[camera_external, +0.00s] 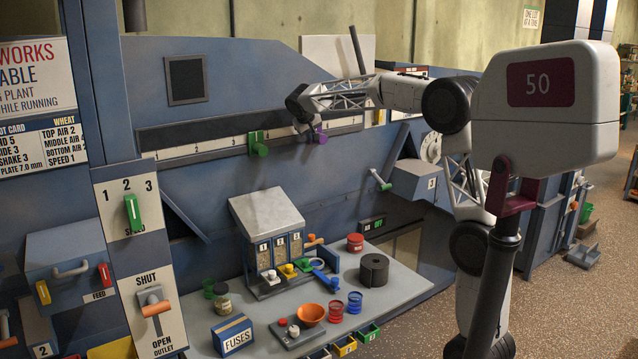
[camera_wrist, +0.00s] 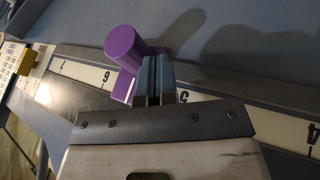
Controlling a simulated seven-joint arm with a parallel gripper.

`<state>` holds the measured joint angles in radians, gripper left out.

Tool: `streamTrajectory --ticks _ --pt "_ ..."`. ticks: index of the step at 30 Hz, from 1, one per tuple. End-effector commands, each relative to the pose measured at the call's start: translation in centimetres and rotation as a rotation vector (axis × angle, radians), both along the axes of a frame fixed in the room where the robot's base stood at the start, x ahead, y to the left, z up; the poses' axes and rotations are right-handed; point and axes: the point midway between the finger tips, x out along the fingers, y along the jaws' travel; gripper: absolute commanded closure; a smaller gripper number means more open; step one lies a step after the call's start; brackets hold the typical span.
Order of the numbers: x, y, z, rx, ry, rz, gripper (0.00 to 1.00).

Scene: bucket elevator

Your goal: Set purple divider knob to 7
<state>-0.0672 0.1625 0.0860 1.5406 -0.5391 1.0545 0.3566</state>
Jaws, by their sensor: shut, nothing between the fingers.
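The purple divider knob (camera_external: 320,136) is on the long white number scale (camera_external: 343,124) on the blue wall. In the wrist view the purple knob (camera_wrist: 122,45) sits just right of the 6, between the 6 and the 5; the 7 shows farther left. My gripper (camera_wrist: 153,90) is shut and empty beside the knob, on its right in the wrist view. Its fingers hide part of the knob's stem and of the scale; I cannot tell whether they touch it. In the external view my gripper (camera_external: 303,122) is at the knob's left, its tips unclear.
A green knob (camera_external: 258,144) stands on the same scale to the left. Below, a bench (camera_external: 405,283) holds an orange bowl (camera_external: 310,314), a dark roll (camera_external: 374,270) and a hopper (camera_external: 266,211).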

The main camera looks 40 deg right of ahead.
Motion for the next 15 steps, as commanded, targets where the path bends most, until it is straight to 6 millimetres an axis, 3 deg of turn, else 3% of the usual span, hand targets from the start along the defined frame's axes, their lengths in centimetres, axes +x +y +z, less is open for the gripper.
streamTrajectory --ticks 6,15 --pt "0.0 -1.6 -0.4 0.0 0.002 0.0 1.0" --pt "0.0 -1.8 -0.5 0.0 0.001 0.0 1.0"
